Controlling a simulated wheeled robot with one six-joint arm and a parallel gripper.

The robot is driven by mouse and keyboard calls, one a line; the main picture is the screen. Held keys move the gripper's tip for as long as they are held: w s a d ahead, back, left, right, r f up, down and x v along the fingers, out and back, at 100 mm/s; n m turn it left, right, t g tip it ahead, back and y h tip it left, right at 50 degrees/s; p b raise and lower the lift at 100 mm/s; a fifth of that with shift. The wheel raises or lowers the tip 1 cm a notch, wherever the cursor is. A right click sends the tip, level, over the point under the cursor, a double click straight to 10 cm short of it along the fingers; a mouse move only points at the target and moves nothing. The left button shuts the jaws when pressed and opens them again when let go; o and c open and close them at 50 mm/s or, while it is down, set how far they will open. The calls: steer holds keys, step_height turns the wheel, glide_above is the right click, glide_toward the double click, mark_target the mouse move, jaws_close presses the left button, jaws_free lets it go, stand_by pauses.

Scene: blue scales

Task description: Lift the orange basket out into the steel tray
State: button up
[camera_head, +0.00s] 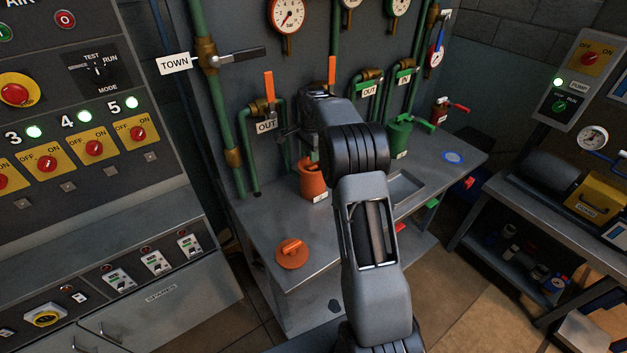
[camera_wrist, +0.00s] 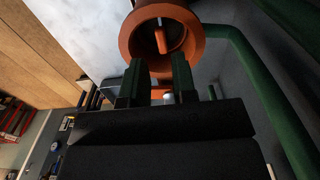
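An orange pot (camera_head: 313,180) stands open on the steel bench, with a white label low on its front. In the wrist view its round mouth (camera_wrist: 197,45) faces the camera. An upright orange piece (camera_wrist: 160,40) shows inside, apparently the basket's handle; the rest of the basket is hidden. My gripper (camera_wrist: 159,62) is open, its two dark fingers apart with nothing clearly held between them. The fingertips overlap the pot's rim in the picture; I cannot tell whether they touch it. The steel tray (camera_head: 408,184) lies on the bench right of the pot, partly behind my arm.
An orange lid (camera_head: 292,253) lies at the bench's front left. A green pot (camera_head: 398,138) stands behind the tray, and a blue disc (camera_head: 453,157) lies at the right. Green pipes and orange valve levers (camera_head: 269,86) rise behind the orange pot.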

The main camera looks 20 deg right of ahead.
mark_target(312, 167)
steer(key=shift+f+p, duration=0.5)
steer(key=shift+f, duration=2.7)
steer(key=shift+c, duration=0.4)
jaws_close()
